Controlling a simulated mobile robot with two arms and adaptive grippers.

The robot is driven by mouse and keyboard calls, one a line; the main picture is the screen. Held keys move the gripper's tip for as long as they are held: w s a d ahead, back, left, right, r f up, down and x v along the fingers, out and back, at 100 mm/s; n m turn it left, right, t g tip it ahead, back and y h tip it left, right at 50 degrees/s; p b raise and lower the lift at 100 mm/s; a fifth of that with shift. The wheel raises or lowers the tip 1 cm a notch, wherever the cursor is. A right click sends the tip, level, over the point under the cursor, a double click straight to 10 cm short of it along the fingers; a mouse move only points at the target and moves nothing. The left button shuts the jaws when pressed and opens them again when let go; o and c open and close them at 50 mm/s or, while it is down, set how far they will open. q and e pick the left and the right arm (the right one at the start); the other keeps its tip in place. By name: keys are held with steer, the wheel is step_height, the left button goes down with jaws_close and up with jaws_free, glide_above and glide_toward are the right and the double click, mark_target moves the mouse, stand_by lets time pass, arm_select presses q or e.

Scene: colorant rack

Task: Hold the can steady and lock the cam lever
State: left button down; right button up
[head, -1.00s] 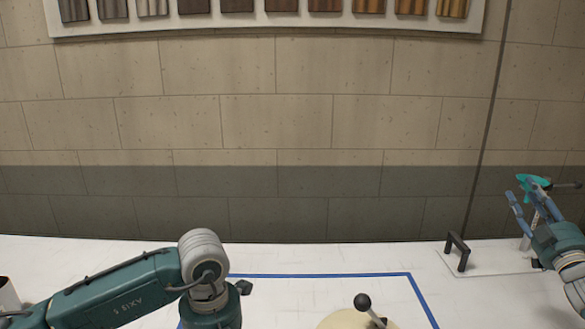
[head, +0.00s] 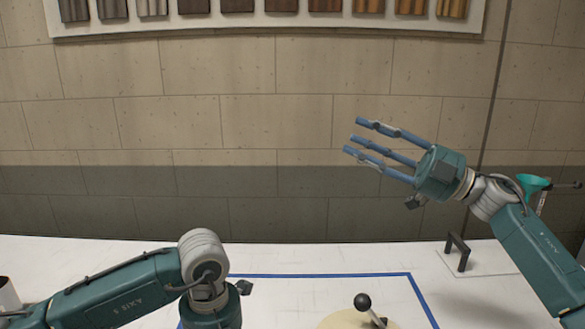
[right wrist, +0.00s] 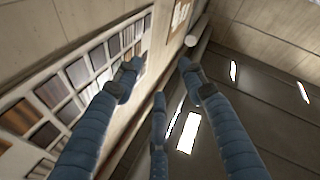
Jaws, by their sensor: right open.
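The cam lever (head: 371,309) has a black ball knob and a metal stem. It stands above a round cream disc (head: 345,320) at the bottom edge of the head view; the rest is cut off. I cannot make out the can under it. My right gripper (head: 363,143) is open and empty, raised in front of the wall with its fingers pointing left, well above the lever. Its three blue fingers also show spread in the right wrist view (right wrist: 160,85) with nothing between them. My left arm reaches in at lower left; its gripper is below the frame.
Blue tape (head: 320,275) marks an area of the white table (head: 300,257). A black handle (head: 458,251) on a pale plate stands at right. A teal funnel (head: 533,183) is on a stand behind my right arm. A sample board (head: 270,27) hangs on the wall.

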steer(key=s+a+f+n+g+h, duration=0.2)
steer(key=s+a+f+g+h, duration=0.1)
steer(key=s+a+g, duration=0.3)
steer(key=s+a+f+n+g+h, duration=0.1)
steer(key=s+a+f+g+h, duration=0.25)
steer(key=s+a, duration=0.4)
steer(key=m+t+h, duration=0.2)
steer(key=m+h, duration=0.4)
steer(key=h, duration=0.7)
glide_above(364, 296)
steer(key=shift+g, duration=0.25)
steer(key=f, duration=0.7)
steer(key=shift+a+f, duration=0.3)
steer(key=shift+d+h, duration=0.25)
steer(key=shift+d, duration=0.05)
steer(key=shift+d+f, duration=0.1)
steer(key=shift+f, duration=4.95)
steer(key=shift+c, duration=0.5)
jaws_close()
